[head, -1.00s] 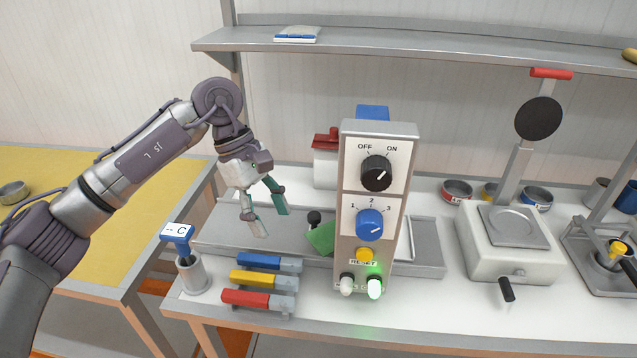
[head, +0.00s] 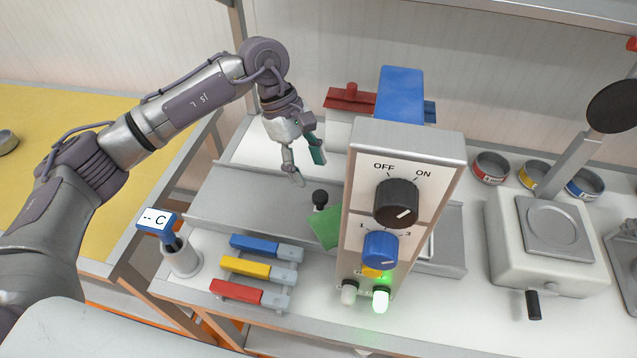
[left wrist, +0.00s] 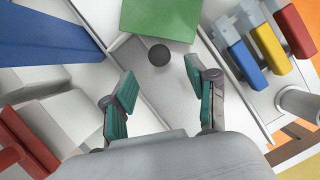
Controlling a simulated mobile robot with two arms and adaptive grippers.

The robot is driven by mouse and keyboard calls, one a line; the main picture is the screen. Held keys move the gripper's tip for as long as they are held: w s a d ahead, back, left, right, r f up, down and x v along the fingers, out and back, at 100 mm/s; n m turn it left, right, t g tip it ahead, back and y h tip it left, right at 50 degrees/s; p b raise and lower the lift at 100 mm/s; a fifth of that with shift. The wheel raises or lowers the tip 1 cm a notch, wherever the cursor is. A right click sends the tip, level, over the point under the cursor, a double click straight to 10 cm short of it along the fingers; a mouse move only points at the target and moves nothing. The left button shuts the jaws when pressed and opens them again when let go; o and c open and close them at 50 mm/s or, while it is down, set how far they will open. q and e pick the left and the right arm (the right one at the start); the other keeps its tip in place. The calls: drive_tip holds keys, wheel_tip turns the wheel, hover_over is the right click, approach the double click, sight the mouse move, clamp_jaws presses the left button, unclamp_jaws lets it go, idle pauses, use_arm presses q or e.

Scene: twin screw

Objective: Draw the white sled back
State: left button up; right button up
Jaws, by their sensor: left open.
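A round black knob (head: 320,197) stands over the grey tray (head: 225,205), left of the control panel. A green block (head: 325,228) is beside it, partly hidden by the panel. I cannot clearly make out the white sled; the knob's base is hard to see. My left gripper (head: 309,170) is open and empty, above and just behind the knob. In the left wrist view, the knob (left wrist: 159,55) appears between the open fingertips (left wrist: 160,70), with the green block (left wrist: 160,18) beyond it. No contact is visible. My right gripper is not in view.
The control panel (head: 447,165) stands close to the right of the knob. Behind are a red-topped unit (head: 350,99) and a tall blue part (head: 400,95). Blue, yellow and red handles (head: 245,268) lie in front, beside a holder (head: 181,258). The tray's left part is bare.

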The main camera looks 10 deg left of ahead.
sight(320, 195)
use_arm(q)
drive_tip(key=p+x, duration=0.1)
drive_tip(key=x, duration=0.4)
drive_tip(key=shift+d+f+p, duration=0.15)
drive_tip(key=shift+f+p, duration=0.15)
drive_tip(key=shift+f, duration=0.05)
drive_tip(key=shift+d+f, duration=0.2)
drive_tip(key=shift+f, duration=0.3)
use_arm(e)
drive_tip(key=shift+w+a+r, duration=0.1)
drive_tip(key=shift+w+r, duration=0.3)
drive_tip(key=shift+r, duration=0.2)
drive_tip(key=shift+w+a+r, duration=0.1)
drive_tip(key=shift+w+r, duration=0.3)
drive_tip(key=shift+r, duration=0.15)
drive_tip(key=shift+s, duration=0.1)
use_arm(q)
clamp_jaws()
